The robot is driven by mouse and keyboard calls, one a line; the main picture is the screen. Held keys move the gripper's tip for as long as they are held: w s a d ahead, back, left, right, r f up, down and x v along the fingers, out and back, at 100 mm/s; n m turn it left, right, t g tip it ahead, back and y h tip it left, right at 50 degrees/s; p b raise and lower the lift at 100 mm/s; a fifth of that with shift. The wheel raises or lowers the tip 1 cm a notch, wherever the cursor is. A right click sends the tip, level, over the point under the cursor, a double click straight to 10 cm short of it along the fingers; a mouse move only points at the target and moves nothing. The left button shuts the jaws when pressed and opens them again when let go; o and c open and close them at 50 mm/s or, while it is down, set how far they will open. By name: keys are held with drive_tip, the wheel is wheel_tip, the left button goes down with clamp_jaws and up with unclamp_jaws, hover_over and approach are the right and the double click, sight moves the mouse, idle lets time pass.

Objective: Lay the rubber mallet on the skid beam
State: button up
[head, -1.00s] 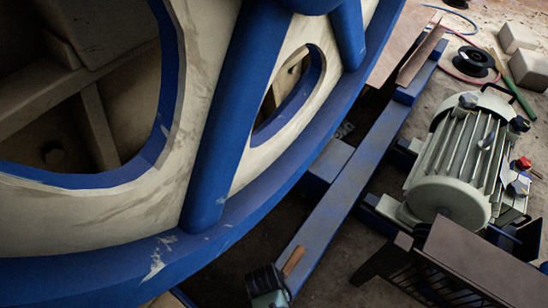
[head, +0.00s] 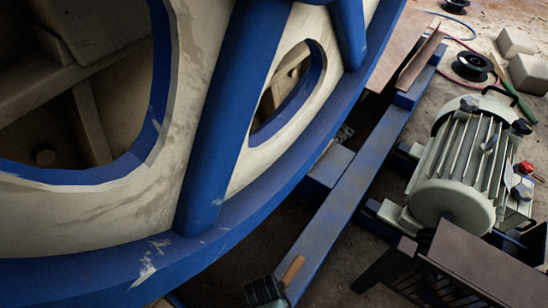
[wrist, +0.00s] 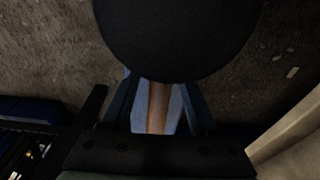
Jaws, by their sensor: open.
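The blue skid beam (head: 352,195) runs diagonally from the bottom centre toward the upper right in the head view. The rubber mallet's wooden handle (head: 292,268) shows over the beam's near end, beside a dark shape at the bottom edge. I cannot tell whether the handle touches the beam. In the wrist view the mallet's black round head (wrist: 180,35) fills the top. The handle (wrist: 158,108) runs below it between the fingers of my gripper (wrist: 160,100), with blue behind it. The gripper is open around the handle. The head partly hides the fingers.
A large blue and cream flywheel (head: 195,190) stands close left of the beam. A grey-green motor (head: 455,165) and a dark slatted stand (head: 470,265) are on the right. Cable reels (head: 472,66) and pale blocks (head: 530,72) lie at the upper right.

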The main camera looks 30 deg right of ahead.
drive_tip(key=r+p, duration=0.2)
drive_tip(key=r, duration=0.2)
drive_tip(key=a+r+p, duration=0.1)
drive_tip(key=r+p, duration=0.1)
drive_tip(key=r, duration=0.2)
drive_tip(key=r+p, duration=0.3)
drive_tip(key=r, duration=0.1)
drive_tip(key=shift+s+a+r, duration=0.15)
drive_tip(key=shift+s+a, duration=0.15)
drive_tip(key=shift+a, duration=0.05)
drive_tip(key=shift+s, duration=0.1)
